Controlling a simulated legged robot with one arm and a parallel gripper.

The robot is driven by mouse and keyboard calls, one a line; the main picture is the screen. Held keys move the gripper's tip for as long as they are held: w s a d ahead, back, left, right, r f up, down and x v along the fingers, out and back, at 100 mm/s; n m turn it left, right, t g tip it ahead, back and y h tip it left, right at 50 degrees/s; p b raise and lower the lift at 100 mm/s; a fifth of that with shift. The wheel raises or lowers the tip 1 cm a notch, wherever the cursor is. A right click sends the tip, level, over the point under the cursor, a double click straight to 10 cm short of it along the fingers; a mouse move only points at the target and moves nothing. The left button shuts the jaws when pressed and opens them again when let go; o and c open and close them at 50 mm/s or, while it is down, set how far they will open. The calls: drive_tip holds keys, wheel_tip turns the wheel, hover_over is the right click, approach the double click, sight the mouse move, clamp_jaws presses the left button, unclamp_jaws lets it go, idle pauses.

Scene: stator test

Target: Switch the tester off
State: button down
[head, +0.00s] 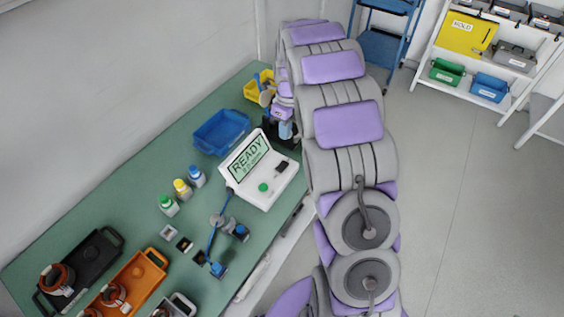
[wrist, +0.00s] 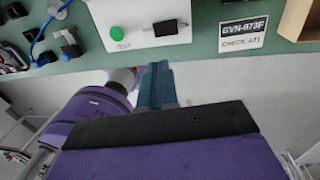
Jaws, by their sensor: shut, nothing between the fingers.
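The white tester (head: 262,190) stands on the green bench, its screen (head: 250,156) reading READY with smaller, unreadable text below. A black switch (head: 281,166) and a green button (head: 263,187) are on its sloping front. In the wrist view, the tester (wrist: 143,38) is at the top, with the green button (wrist: 117,33) above the word TEST and the black switch (wrist: 165,28) to its right. My gripper (wrist: 157,72) is shut and empty, its blue fingers below the switch in the picture and apart from it. In the head view, my arm hides part of the gripper.
A blue bin (head: 221,132), several capped bottles (head: 181,188), a black tray (head: 80,270) and an orange tray (head: 137,284) are on the bench.

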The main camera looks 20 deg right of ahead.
sight(281, 168)
drive_tip(key=shift+f, duration=0.15)
drive_tip(key=f+b, duration=0.1)
drive_tip(key=f, duration=0.3)
drive_tip(key=a+f+b, duration=0.1)
drive_tip(key=f, duration=0.4)
drive_tip(key=s+f+b, duration=0.1)
drive_tip(key=f, duration=0.3)
drive_tip(key=shift+a+f+b, duration=0.2)
drive_tip(key=shift+f+b, duration=0.15)
drive_tip(key=shift+f, duration=0.05)
